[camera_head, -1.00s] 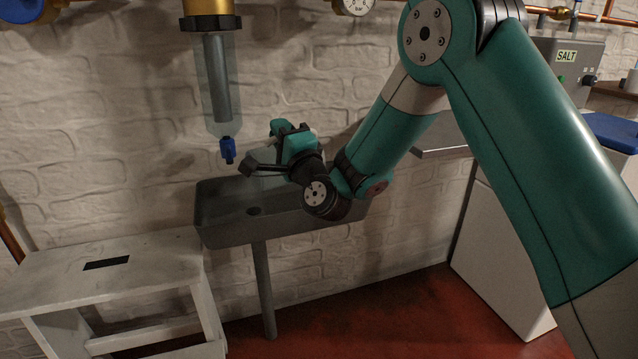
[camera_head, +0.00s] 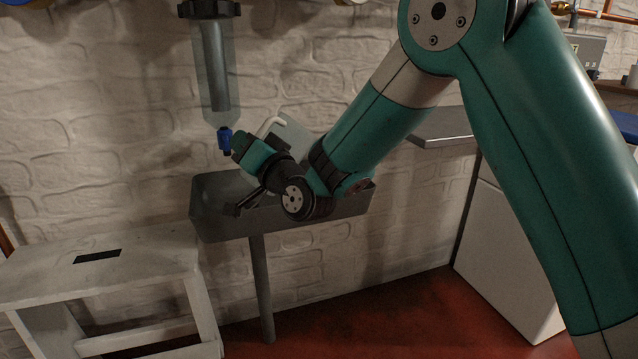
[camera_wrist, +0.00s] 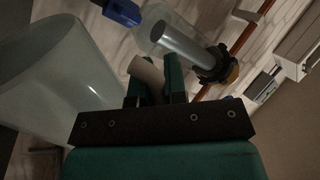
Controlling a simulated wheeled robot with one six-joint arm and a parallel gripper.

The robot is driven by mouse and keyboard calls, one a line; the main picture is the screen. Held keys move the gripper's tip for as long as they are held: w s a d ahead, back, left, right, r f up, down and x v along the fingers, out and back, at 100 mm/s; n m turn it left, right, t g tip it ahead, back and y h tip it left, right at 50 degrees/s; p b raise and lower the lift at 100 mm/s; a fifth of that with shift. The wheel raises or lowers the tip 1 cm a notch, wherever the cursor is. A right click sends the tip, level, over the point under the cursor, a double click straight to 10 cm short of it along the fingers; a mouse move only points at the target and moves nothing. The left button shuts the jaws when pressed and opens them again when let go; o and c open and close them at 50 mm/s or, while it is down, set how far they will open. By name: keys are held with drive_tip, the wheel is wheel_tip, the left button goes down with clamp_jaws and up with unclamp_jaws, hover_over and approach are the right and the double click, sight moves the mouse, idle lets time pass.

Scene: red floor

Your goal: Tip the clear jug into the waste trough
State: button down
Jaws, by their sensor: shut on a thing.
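The clear jug (camera_head: 294,135) shows partly behind my gripper, above the grey waste trough (camera_head: 220,222) on the wall. It is tilted, with its pale handle (camera_head: 271,125) uppermost. My gripper (camera_head: 246,150) is shut on that handle. In the wrist view the clear jug (camera_wrist: 50,75) fills the left side, and its handle (camera_wrist: 146,72) sits between the teal fingers of my gripper (camera_wrist: 153,85). Most of the jug is hidden in the head view by my gripper and wrist. I cannot tell whether any liquid is in it.
A clear vertical tube (camera_head: 216,75) with a blue tap (camera_head: 225,140) hangs just left of and above my gripper. A white step stool (camera_head: 100,262) stands at the left. A metal ledge (camera_head: 442,130) and white cabinet (camera_head: 505,255) are at the right.

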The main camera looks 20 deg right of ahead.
drive_tip(key=a+f+n+g+b, duration=0.2)
drive_tip(key=f+n, duration=0.4)
drive_tip(key=n, duration=0.3)
drive_tip(key=shift+s+a+f+g, duration=0.25)
drive_tip(key=shift+s+a+g, duration=0.3)
drive_tip(key=shift+a, duration=0.7)
drive_tip(key=shift+w, duration=0.1)
